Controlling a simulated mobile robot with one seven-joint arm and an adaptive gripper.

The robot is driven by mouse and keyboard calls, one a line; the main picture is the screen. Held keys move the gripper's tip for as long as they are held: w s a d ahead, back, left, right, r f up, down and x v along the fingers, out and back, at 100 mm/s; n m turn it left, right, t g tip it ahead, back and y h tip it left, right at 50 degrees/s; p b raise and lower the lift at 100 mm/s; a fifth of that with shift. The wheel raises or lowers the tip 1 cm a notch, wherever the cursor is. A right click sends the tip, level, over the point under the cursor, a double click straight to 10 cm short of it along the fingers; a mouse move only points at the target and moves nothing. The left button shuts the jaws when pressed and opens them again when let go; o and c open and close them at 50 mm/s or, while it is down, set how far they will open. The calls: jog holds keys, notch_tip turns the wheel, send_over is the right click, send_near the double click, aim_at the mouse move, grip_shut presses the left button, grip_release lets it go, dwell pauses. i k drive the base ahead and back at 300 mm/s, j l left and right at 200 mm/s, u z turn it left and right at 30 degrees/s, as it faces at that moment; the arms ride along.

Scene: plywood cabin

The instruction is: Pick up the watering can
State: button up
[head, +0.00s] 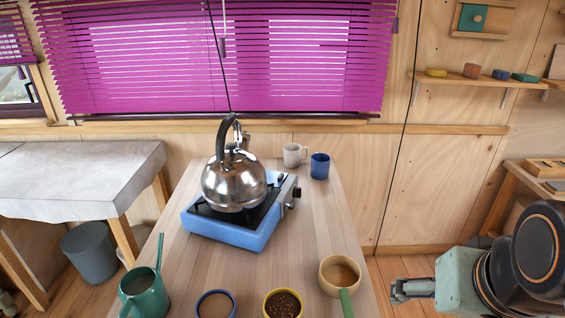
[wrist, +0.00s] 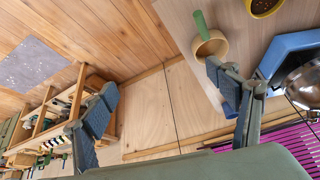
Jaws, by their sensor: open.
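The green watering can (head: 145,290) stands at the near left corner of the wooden table (head: 322,222) in the head view, its thin spout pointing up. Its lower part is cut off by the frame edge. My gripper (head: 398,291) is at the right of the head view, beyond the table's right side and far from the can. In the wrist view my gripper (wrist: 160,105) has its two fingers spread wide, with nothing between them. The watering can does not show in the wrist view.
A steel kettle (head: 234,180) sits on a blue camping stove (head: 225,232) mid-table. A white mug (head: 292,155) and blue mug (head: 320,166) stand behind. A wooden cup with green handle (head: 340,274) and two bowls (head: 216,305) (head: 283,304) line the near edge. A cloth-covered table (head: 75,180) stands left.

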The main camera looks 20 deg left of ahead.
aim_at(142, 292)
jog(key=u, duration=0.4)
jog(key=j+u, duration=0.1)
jog(key=u, duration=1.1)
jog(key=j+u, duration=0.1)
jog(key=u, duration=0.35)
jog(key=i, duration=0.05)
